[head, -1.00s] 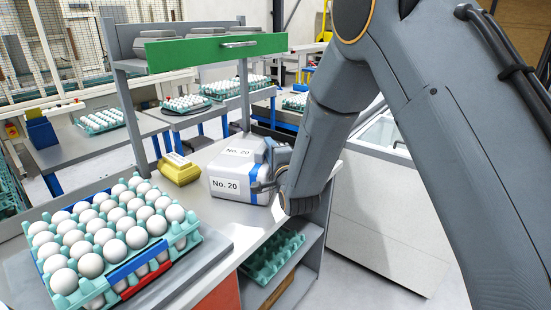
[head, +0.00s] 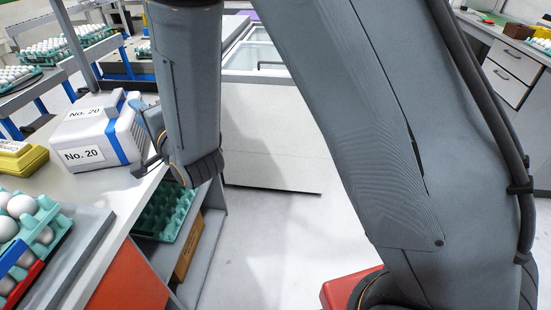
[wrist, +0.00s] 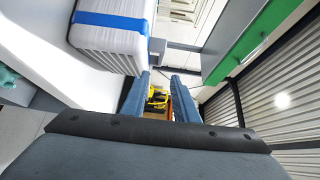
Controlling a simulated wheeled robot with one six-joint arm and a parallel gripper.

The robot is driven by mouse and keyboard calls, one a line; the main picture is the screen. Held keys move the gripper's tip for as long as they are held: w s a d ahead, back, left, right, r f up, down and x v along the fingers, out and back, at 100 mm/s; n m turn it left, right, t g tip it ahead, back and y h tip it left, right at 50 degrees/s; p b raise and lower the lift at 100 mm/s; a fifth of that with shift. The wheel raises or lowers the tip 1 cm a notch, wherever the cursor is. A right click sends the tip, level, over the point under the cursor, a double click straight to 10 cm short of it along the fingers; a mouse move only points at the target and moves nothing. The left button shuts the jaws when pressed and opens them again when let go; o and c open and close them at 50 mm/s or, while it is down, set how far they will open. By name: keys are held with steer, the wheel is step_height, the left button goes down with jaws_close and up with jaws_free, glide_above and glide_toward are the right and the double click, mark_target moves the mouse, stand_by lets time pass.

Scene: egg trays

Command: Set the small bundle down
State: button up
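The small bundle (head: 112,150) is a block of white cartons with "No. 20" labels and a blue band. It sits upright on the grey bench top (head: 88,190) in the head view. In the wrist view the bundle (wrist: 105,50) lies to the left, outside my fingers. My gripper (head: 150,140) is beside the bundle's right end, near the bench edge, partly hidden by my arm. In the wrist view my gripper (wrist: 160,88) has its two blue fingers apart with nothing held between them. Whether a finger touches the bundle is unclear.
A yellow carton (head: 30,160) sits left of the bundle. Teal egg trays (head: 48,212) with white eggs stand at the bench's near left. An empty teal tray (head: 165,212) is on the shelf below. A white chest (head: 270,150) stands right, beyond open floor.

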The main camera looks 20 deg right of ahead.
steer(key=s+d+f+n+g+h, duration=0.1)
steer(key=d+f+n+g+h, duration=0.25)
steer(key=d, duration=0.65)
steer(key=s+d+f+n+g+h, duration=0.25)
steer(key=d+f+h, duration=0.2)
steer(key=d, duration=0.65)
steer(key=s+d+n+g, duration=0.2)
steer(key=s+d+g, duration=0.2)
steer(key=s+d, duration=0.3)
steer(key=s+d+f+n+g+h, duration=0.1)
steer(key=s+d+n+g, duration=0.2)
steer(key=s+d, duration=0.4)
steer(key=s+g, duration=0.1)
steer(key=s, duration=0.4)
steer(key=shift+d+f+n+g, duration=0.25)
steer(key=shift+n+g, duration=0.05)
steer(key=shift+g, duration=0.1)
